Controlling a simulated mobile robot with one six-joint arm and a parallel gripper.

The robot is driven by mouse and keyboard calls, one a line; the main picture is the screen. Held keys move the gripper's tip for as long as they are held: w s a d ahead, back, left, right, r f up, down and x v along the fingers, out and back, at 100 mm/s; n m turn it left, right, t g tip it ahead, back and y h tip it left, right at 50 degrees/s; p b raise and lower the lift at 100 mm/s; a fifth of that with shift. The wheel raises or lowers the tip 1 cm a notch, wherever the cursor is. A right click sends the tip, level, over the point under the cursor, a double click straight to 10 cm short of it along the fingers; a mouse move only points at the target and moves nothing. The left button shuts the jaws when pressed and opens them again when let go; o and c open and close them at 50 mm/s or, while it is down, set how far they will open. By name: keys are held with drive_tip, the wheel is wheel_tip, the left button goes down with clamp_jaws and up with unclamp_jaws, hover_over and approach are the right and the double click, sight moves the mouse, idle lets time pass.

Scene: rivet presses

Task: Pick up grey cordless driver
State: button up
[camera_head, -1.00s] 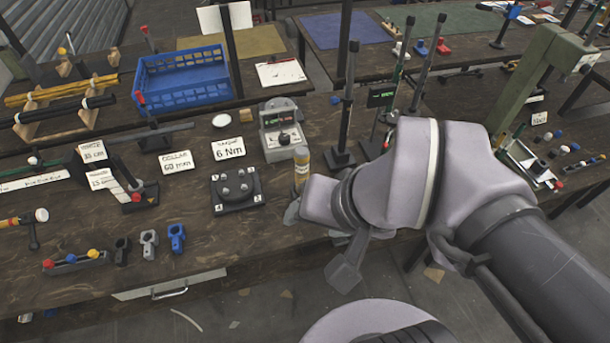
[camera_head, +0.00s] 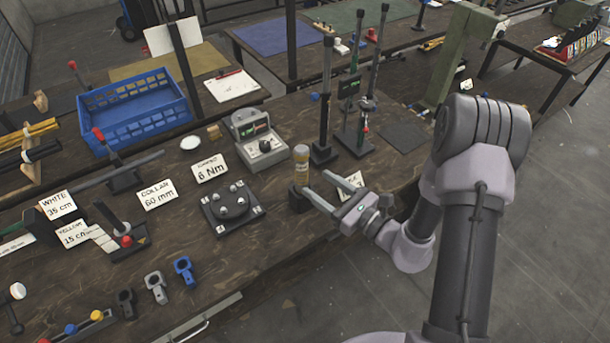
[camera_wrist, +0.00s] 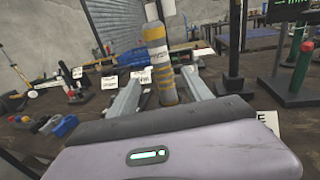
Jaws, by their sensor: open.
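I cannot make out with certainty which thing is the grey cordless driver. An upright cylinder with yellow and grey bands and a pale label (camera_head: 301,162) stands in a dark block (camera_head: 298,198) near the bench's front edge. The same cylinder (camera_wrist: 157,52) rises near the middle of the wrist view. My gripper (camera_head: 314,181) is open, pointing towards it from the right. In the wrist view, one finger is on each side of the cylinder, with gaps; I see no grip on it.
Tall stands (camera_head: 323,110) rise behind my gripper. A grey box with a dial (camera_head: 258,140), a dark round fixture (camera_head: 231,206) and a "6 Nm" card (camera_head: 210,167) lie left. A blue crate (camera_head: 135,112) is farther back. Open floor lies to the right.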

drive_tip(key=b+x, duration=0.2)
drive_tip(key=x, duration=0.8)
drive_tip(key=shift+w+r, duration=0.3)
drive_tip(key=shift+w, duration=0.1)
drive_tip(key=shift+r, duration=0.1)
clamp_jaws()
